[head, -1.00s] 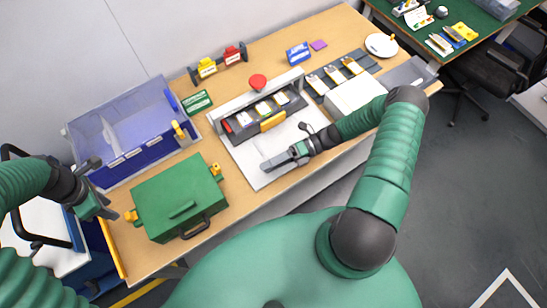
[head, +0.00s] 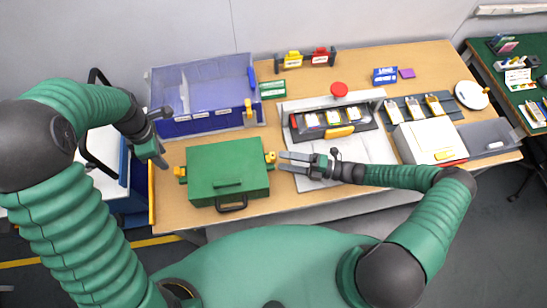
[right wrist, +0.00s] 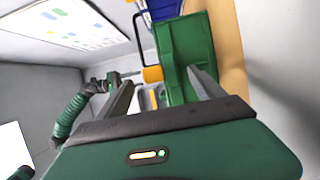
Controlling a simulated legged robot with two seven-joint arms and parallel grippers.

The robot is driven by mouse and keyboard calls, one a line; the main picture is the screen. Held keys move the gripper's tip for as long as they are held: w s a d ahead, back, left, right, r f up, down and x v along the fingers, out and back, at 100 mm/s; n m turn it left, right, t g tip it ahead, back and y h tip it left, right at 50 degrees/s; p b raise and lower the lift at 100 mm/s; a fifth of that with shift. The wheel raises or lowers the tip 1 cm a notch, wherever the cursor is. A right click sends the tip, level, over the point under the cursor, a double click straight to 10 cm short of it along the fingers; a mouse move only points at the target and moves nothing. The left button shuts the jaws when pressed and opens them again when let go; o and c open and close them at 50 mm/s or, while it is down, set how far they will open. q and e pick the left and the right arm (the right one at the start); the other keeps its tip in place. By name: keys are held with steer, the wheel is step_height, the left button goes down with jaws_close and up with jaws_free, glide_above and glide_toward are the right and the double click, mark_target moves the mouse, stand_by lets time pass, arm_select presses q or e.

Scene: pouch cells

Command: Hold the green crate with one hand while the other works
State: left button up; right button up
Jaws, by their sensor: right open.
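The green crate (head: 228,182) sits closed on the table, with a black handle in front and a yellow grip on each side. My right gripper (head: 283,162) is open and empty, just right of the crate's right yellow grip (head: 270,157), its fingers pointing at it. In the right wrist view, the crate (right wrist: 182,50) and a yellow grip (right wrist: 152,74) show ahead, between or beyond the open fingers (right wrist: 162,86). My left gripper (head: 164,139) is open and empty, above and left of the crate's left yellow grip (head: 180,173), apart from it.
A clear blue bin (head: 205,122) stands behind the crate. Right of the crate is a white board (head: 350,150) with a dark tray of cells (head: 350,131). A white box (head: 430,142) stands further right. The table (head: 180,215) is bare left and front of the crate.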

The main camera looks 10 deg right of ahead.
mark_target(274, 159)
steer(key=x, duration=0.3)
steer(key=shift+w+a+f, duration=0.1)
steer(key=shift+w, duration=0.25)
steer(key=shift+a, duration=0.3)
steer(key=shift+c, duration=1.3)
steer(key=shift+a, duration=0.2)
steer(key=c, duration=1)
steer(key=shift+d, duration=0.3)
jaws_close()
arm_select(q)
steer(key=shift+d+r, duration=0.1)
steer(key=shift+d, duration=0.5)
